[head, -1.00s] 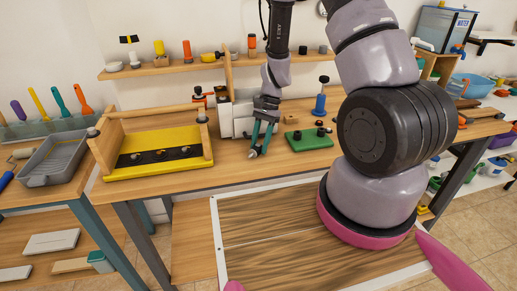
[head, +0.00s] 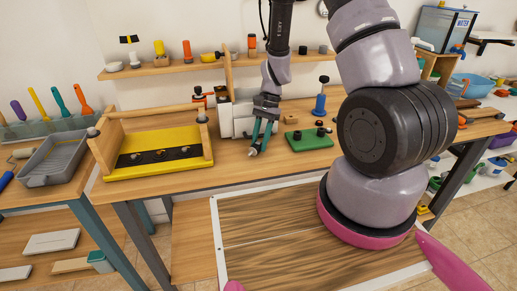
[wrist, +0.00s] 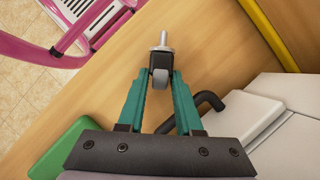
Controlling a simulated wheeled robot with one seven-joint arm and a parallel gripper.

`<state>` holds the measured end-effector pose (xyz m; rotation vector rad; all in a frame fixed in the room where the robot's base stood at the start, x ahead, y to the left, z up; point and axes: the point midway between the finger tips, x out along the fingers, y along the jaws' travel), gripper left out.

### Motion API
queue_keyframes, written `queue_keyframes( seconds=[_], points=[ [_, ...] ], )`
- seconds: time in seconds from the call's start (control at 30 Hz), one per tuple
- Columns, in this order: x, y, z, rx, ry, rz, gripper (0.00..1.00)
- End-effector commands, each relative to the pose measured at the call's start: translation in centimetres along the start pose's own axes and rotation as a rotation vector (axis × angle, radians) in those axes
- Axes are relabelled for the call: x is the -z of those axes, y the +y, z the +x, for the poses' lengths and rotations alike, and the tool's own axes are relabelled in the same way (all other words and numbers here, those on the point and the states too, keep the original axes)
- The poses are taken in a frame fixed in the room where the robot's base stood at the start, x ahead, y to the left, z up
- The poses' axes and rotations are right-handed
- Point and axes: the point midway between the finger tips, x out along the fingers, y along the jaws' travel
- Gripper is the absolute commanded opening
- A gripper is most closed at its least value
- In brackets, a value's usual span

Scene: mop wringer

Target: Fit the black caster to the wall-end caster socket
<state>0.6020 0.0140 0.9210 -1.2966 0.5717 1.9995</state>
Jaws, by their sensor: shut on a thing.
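My gripper (head: 257,143) is shut on a small caster (wrist: 160,75), which also shows at the fingertips in the head view (head: 252,152). The caster has a black housing, a grey wheel and a silver stem that points away from the gripper. It is over the wooden bench, in front of a white-grey unit (head: 240,118). To the left is a yellow tray-like frame (head: 125,171) with wooden ends and a black strip (head: 160,156) bearing several round fittings. I cannot tell which fitting, if any, is the wall-end socket.
A green block (head: 308,143) with black knobs lies right of my gripper, with a blue post (head: 320,104) behind it. A black bent handle (wrist: 205,105) is close to the right finger in the wrist view. The bench front (head: 225,170) is clear.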

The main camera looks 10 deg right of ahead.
Motion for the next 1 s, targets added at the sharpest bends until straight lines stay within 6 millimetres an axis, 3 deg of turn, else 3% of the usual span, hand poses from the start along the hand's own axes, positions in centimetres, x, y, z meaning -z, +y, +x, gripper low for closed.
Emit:
queue_keyframes(
  seconds=[0.37, 1.0],
  points=[
    [-0.1, 0.0, -0.2, 0.0, 0.001, -0.001, 0.0],
    [-1.4, -0.1, -3.2, 0.001, 0.001, -0.001, 0.0]
  ],
)
